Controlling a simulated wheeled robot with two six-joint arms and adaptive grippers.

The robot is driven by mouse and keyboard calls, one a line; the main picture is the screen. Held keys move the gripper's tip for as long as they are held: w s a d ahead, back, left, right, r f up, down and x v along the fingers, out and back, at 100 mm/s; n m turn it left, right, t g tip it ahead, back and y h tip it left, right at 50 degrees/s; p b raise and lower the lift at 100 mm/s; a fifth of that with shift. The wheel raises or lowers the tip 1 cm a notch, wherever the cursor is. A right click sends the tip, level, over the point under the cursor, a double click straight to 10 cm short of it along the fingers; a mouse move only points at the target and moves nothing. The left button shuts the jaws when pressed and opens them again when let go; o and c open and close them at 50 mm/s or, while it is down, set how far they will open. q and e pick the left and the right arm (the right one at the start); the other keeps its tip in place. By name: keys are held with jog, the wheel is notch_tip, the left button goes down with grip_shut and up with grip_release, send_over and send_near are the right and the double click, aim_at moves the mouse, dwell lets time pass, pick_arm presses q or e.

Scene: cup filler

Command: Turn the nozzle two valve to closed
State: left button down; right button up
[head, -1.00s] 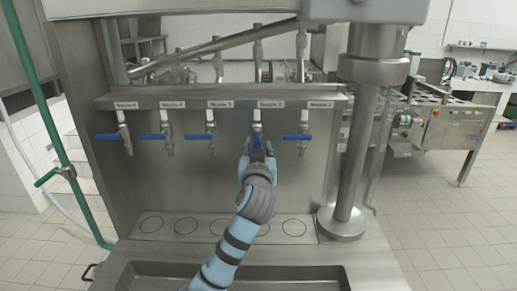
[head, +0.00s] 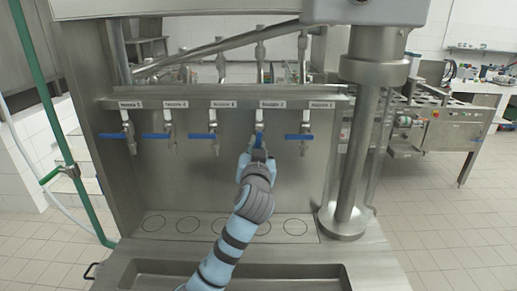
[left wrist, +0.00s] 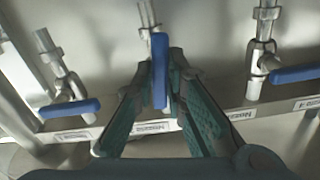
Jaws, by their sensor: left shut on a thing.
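The nozzle two valve (head: 259,127) is second from the right in a row of taps under a steel ledge. Its blue handle (left wrist: 160,70) stands roughly in line with its pipe in the left wrist view, unlike the neighbouring handles, which lie crosswise. My left gripper (head: 259,151) is at this valve from below and in front. In the left wrist view the fingers (left wrist: 163,90) are on both sides of the handle, shut on it. The gripper partly hides the valve's lower part in the head view. My right gripper is not in view.
Neighbouring taps have blue handles, the right one (head: 298,137) and the left one (head: 203,136), close on each side. Below is a steel shelf with marked circles (head: 295,226) and a sink basin (head: 300,280). A thick steel column (head: 358,150) stands at the right.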

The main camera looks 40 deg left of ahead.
pick_arm(q)
jog(key=shift+s+a+r+m, duration=0.25)
jog(key=shift+r+m, duration=0.25)
jog(key=shift+m, duration=2.15)
jog(key=shift+s+a+r+m, duration=0.15)
jog(key=shift+a+r+m, duration=0.25)
jog(key=shift+m, duration=2.3)
jog(key=shift+s+a+r+m, duration=0.2)
jog(key=shift+r+m, duration=0.35)
jog(key=shift+m, duration=2.1)
jog(key=shift+r, duration=0.1)
jog(key=c, duration=1.7)
grip_release()
jog(key=shift+a, duration=0.1)
jog(key=shift+o, duration=0.5)
jog(key=shift+w+a+f, duration=0.1)
jog(key=shift+a+f, duration=0.05)
jog(key=shift+f, duration=0.05)
